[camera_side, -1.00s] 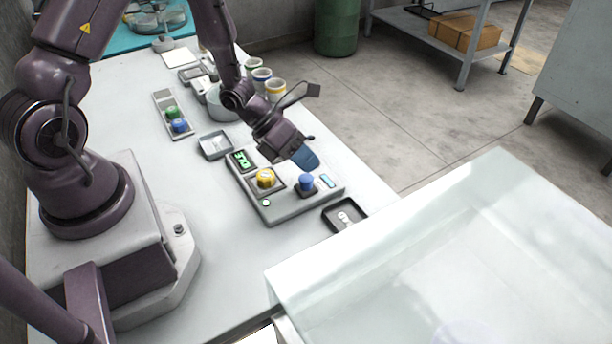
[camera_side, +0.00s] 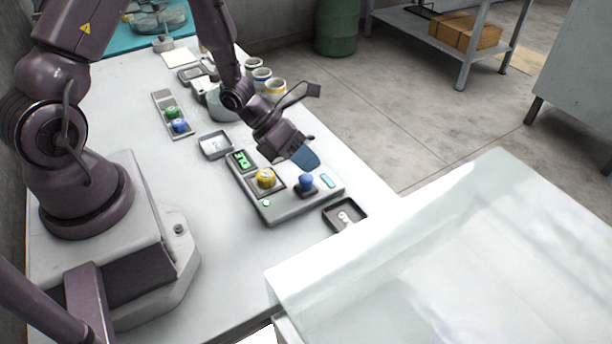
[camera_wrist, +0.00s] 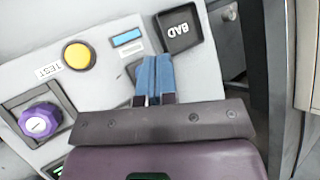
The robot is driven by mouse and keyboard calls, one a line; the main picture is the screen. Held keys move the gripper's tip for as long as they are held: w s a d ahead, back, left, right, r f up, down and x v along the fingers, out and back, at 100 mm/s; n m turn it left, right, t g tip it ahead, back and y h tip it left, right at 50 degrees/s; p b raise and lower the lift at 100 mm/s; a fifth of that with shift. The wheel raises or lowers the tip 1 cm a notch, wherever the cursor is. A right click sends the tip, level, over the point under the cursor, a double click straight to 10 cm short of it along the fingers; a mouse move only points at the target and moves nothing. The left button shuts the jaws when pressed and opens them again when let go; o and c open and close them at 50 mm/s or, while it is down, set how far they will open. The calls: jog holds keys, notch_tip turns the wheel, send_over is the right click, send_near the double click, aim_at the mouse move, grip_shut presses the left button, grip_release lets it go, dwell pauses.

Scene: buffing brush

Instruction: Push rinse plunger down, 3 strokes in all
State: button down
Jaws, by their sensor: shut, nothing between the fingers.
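The grey control box (camera_side: 285,207) stands on the bench. A blue round cap on a dark base, which looks like the rinse plunger (camera_side: 306,181), stands on its right part. In the wrist view, a dark base edge (camera_wrist: 134,68) shows beside my fingers, and the cap itself is hidden or cannot be made out. My gripper (camera_side: 312,166) is shut and empty, its blue fingers tilted down just above and behind the blue cap, seemingly apart from it. The closed fingers also show in the wrist view (camera_wrist: 154,62).
A large knob (camera_side: 265,177) and a green display (camera_side: 243,160) share the box. The knob looks yellow from the side, purple at the wrist. A yellow round part (camera_wrist: 78,56) sits near a TEST label. A black BAD tray (camera_wrist: 180,27) adjoins the box. A clear-walled tank (camera_side: 400,240) stands in front.

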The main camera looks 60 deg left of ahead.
aim_at(306, 176)
jog(key=shift+f, duration=0.15)
jog(key=shift+f, duration=0.25)
jog(key=shift+f, duration=0.8)
dwell(1.0)
jog(key=shift+r, duration=0.15)
dwell(0.3)
jog(key=shift+r, duration=1.1)
jog(key=shift+r, duration=2.5)
